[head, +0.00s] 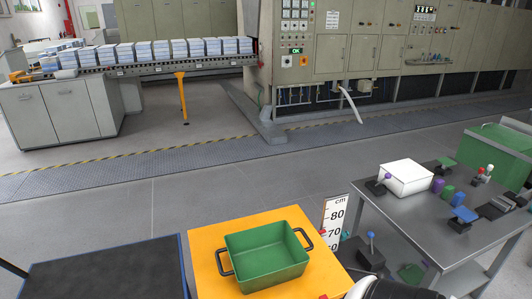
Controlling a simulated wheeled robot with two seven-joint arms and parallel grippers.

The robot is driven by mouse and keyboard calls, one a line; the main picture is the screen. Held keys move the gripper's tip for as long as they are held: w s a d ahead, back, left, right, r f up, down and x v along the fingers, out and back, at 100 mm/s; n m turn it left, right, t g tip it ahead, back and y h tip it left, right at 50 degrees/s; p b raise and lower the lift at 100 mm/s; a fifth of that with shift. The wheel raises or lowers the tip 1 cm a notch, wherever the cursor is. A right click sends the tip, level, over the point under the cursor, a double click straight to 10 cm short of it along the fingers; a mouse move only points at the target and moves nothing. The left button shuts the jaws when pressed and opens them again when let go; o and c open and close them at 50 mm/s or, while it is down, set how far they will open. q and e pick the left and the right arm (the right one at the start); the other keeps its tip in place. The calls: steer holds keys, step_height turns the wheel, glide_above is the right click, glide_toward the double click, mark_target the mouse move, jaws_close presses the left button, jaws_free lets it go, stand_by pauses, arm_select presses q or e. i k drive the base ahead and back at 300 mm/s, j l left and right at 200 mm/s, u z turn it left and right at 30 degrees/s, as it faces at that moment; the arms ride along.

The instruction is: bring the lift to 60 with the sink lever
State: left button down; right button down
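The yellow lift platform (207,262) is at the bottom centre and carries a green tray with black handles (266,252). A white cm scale (334,222) stands at its right corner, with 80, 70 and a partly cut 60 showing. A small red mark (323,296) shows at the platform's lower edge. A lever with a blue knob (371,237) stands low beside the scale, left of the grey table. I cannot tell which lever is the sink lever. A rounded white and dark part at the bottom edge looks like my arm. Neither gripper's fingers show.
The grey metal table (405,208) at right holds a white box (406,178), a purple-knobbed lever (386,178), a blue part (464,214) and other small levers. A dark blue-edged platform (105,270) lies left of the lift. The floor behind is clear up to the furnace.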

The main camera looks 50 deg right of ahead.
mark_target(371, 235)
steer(key=z, duration=1.65)
